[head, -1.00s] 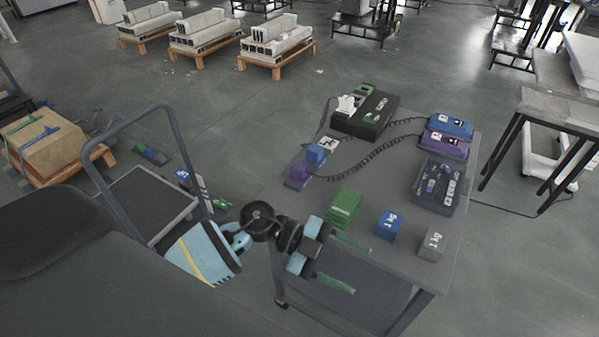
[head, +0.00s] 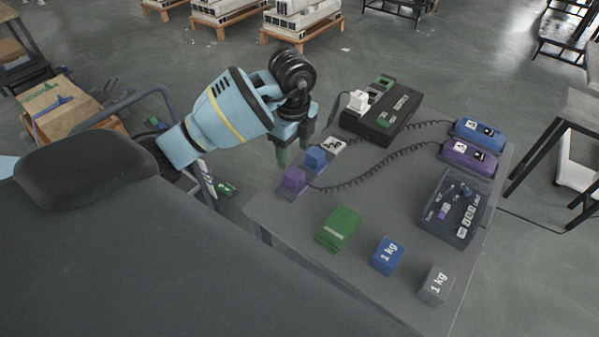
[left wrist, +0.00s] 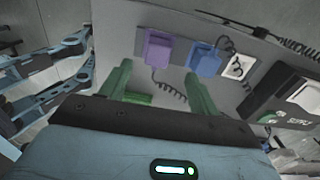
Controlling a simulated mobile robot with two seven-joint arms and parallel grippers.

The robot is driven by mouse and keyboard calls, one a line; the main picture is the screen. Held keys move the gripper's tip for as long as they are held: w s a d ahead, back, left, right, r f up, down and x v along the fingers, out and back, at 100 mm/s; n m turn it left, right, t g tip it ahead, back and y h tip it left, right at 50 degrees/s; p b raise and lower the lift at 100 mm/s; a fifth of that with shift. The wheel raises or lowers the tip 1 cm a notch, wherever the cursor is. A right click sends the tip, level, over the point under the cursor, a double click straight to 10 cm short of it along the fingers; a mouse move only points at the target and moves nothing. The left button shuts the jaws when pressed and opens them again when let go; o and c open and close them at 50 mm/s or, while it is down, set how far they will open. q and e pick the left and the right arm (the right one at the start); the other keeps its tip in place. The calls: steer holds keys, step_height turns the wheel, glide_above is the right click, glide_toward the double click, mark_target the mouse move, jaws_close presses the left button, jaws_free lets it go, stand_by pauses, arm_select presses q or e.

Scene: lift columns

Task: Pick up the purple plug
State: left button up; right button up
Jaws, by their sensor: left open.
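The purple plug (head: 294,178) sits at the left edge of the grey table, at the end of a dark coiled cord. It also shows in the left wrist view (left wrist: 158,48), beyond the fingertips and roughly between them. The blue plug (head: 315,157) stands just behind it, and also shows in the left wrist view (left wrist: 203,58). My left gripper (head: 294,150) hangs by the table's left edge, with its green fingers apart and nothing between them. In the head view it is beside the blue plug and a little behind the purple plug. My right gripper is not in view.
Blue (head: 478,135) and purple (head: 468,160) corded units lie at the right. A green block (head: 338,228), a blue weight (head: 388,255) and a grey weight (head: 435,285) stand at the front. The table's middle (head: 390,190) is clear.

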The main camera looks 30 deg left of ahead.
mark_target(294, 173)
arm_select(q)
steer(key=shift+s+f, duration=0.2)
steer(key=shift+f, duration=0.95)
steer(key=shift+w+f, duration=0.1)
steer(key=shift+f, duration=0.1)
steer(key=shift+d+f, duration=0.1)
steer(key=shift+f, duration=2.5)
steer(key=shift+r, duration=0.1)
steer(key=c, duration=1)
